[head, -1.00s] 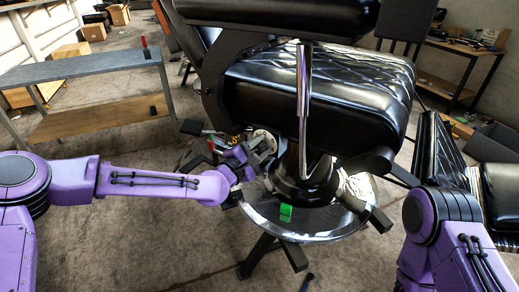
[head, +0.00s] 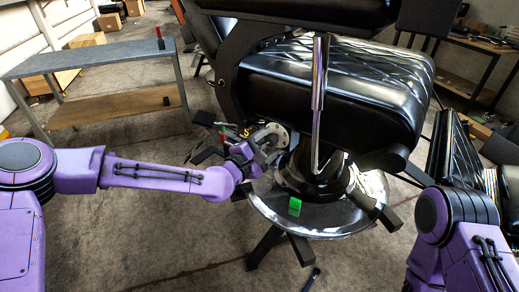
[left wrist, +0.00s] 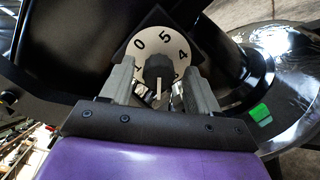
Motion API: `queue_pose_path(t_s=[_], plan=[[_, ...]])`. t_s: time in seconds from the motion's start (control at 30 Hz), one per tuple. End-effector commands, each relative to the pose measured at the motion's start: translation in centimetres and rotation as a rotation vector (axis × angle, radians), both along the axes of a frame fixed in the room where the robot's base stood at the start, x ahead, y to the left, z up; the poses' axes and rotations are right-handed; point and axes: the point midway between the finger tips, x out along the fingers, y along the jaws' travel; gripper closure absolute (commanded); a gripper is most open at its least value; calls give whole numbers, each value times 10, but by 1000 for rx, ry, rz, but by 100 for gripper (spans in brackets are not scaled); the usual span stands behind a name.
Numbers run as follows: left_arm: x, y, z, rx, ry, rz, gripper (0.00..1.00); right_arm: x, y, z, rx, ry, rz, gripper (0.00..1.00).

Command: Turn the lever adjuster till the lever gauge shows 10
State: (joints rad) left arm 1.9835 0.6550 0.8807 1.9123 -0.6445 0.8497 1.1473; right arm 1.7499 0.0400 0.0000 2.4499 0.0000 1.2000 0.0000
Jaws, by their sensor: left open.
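The lever gauge appears in the left wrist view as a white dial (left wrist: 150,48) with black numerals; 0, 5, 4 and part of a 1 show. The lever adjuster appears to be the black knob (left wrist: 158,66) at the dial's middle, with a pale mark toward the lower edge. The lower dial and the value shown cannot be made out. My left gripper (left wrist: 158,88) is open, with its fingers to either side of and below the knob. In the head view my left gripper (head: 264,154) is beside the pale disc (head: 279,134) under the chair seat. My right gripper is out of view.
The black barber chair (head: 335,85) overhangs the dial. Its chrome handle (head: 318,100) hangs in front, and the round metal base (head: 335,218) carries a green tag (head: 295,206). A grey-topped table (head: 95,64) stands at left. Floor is clear at front left.

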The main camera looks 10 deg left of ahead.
Motion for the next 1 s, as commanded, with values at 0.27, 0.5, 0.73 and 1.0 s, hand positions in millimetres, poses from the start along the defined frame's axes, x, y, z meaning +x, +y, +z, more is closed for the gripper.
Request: queue_pose_path(t_s=[0.27, 0.5, 0.73, 1.0], plan=[[-57, 33, 2, -3, 0, 1, 39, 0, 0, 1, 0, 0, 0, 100], [-75, 43, 2, -2, -1, 1, 39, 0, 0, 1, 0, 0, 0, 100], [-75, 43, 2, -1, 0, 1, 39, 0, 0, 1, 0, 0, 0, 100], [-73, 46, 1, 84, -43, 20, 39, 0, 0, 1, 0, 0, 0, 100]])
